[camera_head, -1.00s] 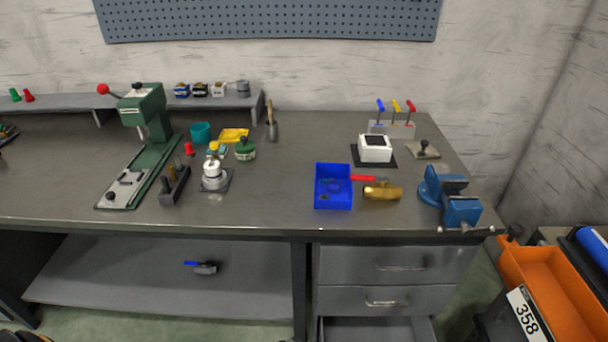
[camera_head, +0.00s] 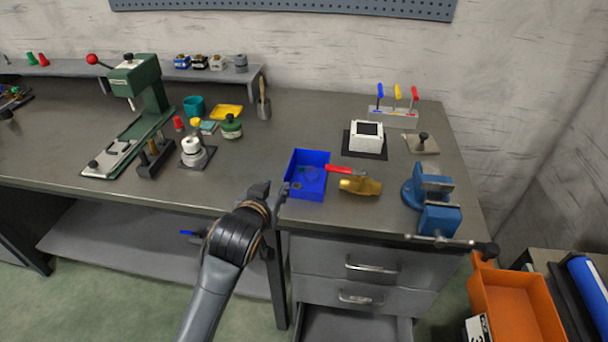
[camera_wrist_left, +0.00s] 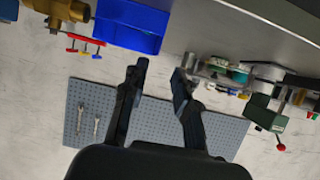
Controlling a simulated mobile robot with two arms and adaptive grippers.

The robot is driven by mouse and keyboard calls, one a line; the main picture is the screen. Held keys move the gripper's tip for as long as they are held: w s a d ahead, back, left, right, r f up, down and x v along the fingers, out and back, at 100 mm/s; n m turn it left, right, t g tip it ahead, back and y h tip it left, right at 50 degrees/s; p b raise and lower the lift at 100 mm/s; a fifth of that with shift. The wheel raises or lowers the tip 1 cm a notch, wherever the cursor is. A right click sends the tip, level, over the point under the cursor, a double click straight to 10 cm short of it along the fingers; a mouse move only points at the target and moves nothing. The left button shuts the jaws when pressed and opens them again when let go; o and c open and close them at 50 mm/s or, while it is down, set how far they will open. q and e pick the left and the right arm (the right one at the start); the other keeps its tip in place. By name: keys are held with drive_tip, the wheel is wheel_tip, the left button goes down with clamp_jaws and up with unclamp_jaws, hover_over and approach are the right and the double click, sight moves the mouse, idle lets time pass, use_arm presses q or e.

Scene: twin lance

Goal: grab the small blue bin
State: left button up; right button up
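The small blue bin (camera_head: 308,176) sits on the grey workbench near its front edge, with a few small items inside. My left gripper (camera_head: 272,190) is just left of the bin at the bench's front edge, apart from it as far as I can see. In the left wrist view the bin (camera_wrist_left: 130,26) is at the top, beyond the fingers. There the left gripper (camera_wrist_left: 160,68) is open, with a clear gap between its fingertips and nothing in it. My right gripper is not in view.
A blue vise (camera_head: 432,200) stands at the bench's right end. A white device (camera_head: 366,135) is behind the bin. The bench surface (camera_head: 250,155) left of the bin is mostly clear.

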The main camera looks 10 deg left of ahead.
sight(290, 163)
use_arm(q)
drive_tip(key=shift+w+d+r, duration=0.1)
drive_tip(key=shift+w+r, duration=0.3)
drive_tip(key=shift+w, duration=0.05)
drive_tip(key=x, duration=0.8)
drive_tip(key=shift+w+d+r, duration=0.1)
drive_tip(key=shift+r, duration=0.05)
drive_tip(key=w, duration=0.4)
drive_tip(key=shift+w+d+f+p, duration=0.1)
drive_tip(key=shift+w+f+p, duration=0.15)
drive_tip(key=shift+f+p, duration=0.1)
drive_tip(key=shift+w+f, duration=0.15)
drive_tip(key=shift+w, duration=0.25)
clamp_jaws()
